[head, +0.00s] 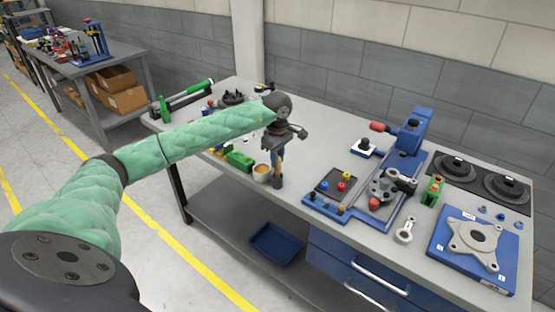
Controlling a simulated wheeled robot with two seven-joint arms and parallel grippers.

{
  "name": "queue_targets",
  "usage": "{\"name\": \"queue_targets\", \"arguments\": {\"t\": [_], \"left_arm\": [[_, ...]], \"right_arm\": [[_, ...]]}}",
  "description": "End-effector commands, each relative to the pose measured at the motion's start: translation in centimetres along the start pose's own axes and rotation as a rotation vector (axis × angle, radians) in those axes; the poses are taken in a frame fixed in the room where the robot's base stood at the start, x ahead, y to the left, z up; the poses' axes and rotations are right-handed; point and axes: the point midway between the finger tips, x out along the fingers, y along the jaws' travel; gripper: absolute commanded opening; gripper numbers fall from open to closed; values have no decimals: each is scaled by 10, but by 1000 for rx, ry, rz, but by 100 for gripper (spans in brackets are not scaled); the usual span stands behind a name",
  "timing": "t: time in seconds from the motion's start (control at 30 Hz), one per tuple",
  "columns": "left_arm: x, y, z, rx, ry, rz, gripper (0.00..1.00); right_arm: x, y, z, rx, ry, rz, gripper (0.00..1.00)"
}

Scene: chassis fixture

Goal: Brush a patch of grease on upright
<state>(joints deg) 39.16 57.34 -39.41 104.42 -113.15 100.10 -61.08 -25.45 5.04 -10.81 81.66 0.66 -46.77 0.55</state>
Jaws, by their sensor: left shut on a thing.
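My left gripper (279,145), at the end of my green-sleeved arm, is shut on a brush (276,165) with a blue and tan body. The brush hangs roughly upright, its dark lower end just right of a pale cup (261,173) with amber contents, probably the grease. I cannot tell whether the brush touches the table or the cup. The blue upright (410,136) stands at the back of the blue chassis fixture (402,206), well to the right of the gripper. No grease patch can be made out on it. My right gripper is out of view.
A blue plate with a metal flange (475,240) and black discs (507,187) fill the right end. A green block (239,160) lies left of the cup.

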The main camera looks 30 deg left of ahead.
Motion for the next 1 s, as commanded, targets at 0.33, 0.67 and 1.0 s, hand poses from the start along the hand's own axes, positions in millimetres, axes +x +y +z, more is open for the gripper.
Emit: {"name": "queue_targets", "arguments": {"t": [0.33, 0.67, 1.0], "left_arm": [[-24, 0, 0, 0, 0, 1, 0], [-45, 0, 0, 1, 0, 1, 0], [-66, 0, 0, 1, 1, 1, 0]], "right_arm": [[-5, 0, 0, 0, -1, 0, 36], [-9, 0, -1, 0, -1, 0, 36], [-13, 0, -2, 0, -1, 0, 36]]}}
